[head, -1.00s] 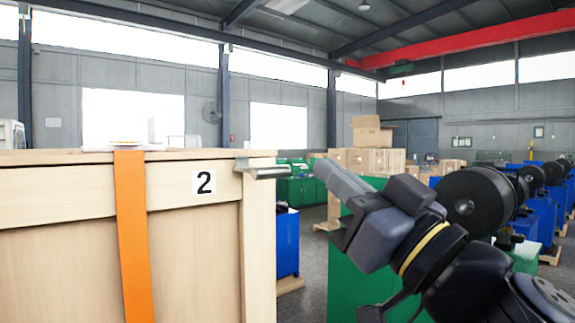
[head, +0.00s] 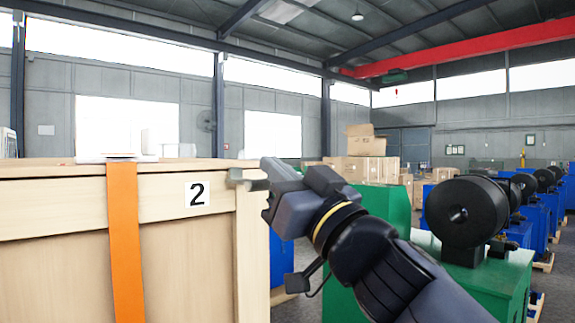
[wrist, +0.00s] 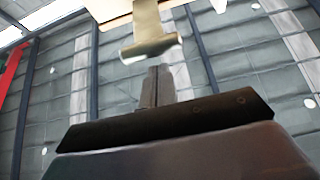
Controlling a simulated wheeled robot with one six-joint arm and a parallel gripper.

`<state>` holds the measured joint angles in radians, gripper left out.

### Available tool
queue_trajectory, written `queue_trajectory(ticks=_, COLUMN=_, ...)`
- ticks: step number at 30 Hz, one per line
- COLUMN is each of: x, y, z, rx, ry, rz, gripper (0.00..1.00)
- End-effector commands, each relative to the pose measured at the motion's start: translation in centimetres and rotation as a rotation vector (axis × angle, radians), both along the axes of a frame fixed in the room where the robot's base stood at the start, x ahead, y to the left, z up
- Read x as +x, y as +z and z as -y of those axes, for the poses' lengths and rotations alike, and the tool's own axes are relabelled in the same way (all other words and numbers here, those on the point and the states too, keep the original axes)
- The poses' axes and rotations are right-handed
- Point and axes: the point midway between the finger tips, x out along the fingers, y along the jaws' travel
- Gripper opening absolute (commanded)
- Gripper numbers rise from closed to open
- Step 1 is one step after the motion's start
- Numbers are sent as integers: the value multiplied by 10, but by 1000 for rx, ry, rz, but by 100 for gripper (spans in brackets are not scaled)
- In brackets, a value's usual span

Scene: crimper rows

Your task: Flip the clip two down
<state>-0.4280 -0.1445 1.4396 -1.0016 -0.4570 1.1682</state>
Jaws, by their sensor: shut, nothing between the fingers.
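The clip (head: 255,184) is a metal lever on a bracket at the top right corner of the wooden crate (head: 175,245) marked with a black 2 on a white label (head: 197,193). Its lever sticks out level to the right. My gripper (head: 268,167) is at the clip, its tips beside and slightly above the lever's end, and hides part of it. In the wrist view the clip (wrist: 150,46) shows as a pale T-shaped piece just beyond my shut, empty fingers (wrist: 155,72). I cannot tell whether they touch.
An orange strap (head: 124,240) runs down the crate front, and a pale object (head: 110,145) is on top. Green cabinets and a black-reeled machine (head: 467,212) stand close on the right, with blue machines beyond. Cardboard boxes (head: 366,168) are stacked at the back.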

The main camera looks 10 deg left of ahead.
Motion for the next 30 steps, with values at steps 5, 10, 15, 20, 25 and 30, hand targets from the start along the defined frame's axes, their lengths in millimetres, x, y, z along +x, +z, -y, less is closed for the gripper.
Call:
queue_trajectory(ticks=5, x=1, y=-9, z=-1, rx=0, ry=0, rz=0, gripper=0)
queue_trajectory(ticks=10, x=1, y=-9, z=-1, rx=1, ry=0, rz=1, gripper=0)
queue_trajectory(ticks=15, x=1, y=-9, z=-1, rx=1, ry=0, rz=1, gripper=0)
queue_trajectory(ticks=20, x=1, y=-12, z=-1, rx=8, ry=1, rz=8, gripper=0)
queue_trajectory(ticks=25, x=1, y=-18, z=-1, rx=29, ry=1, rz=24, gripper=0)
queue_trajectory(ticks=30, x=1, y=-17, z=-1, rx=40, ry=1, rz=33, gripper=0)
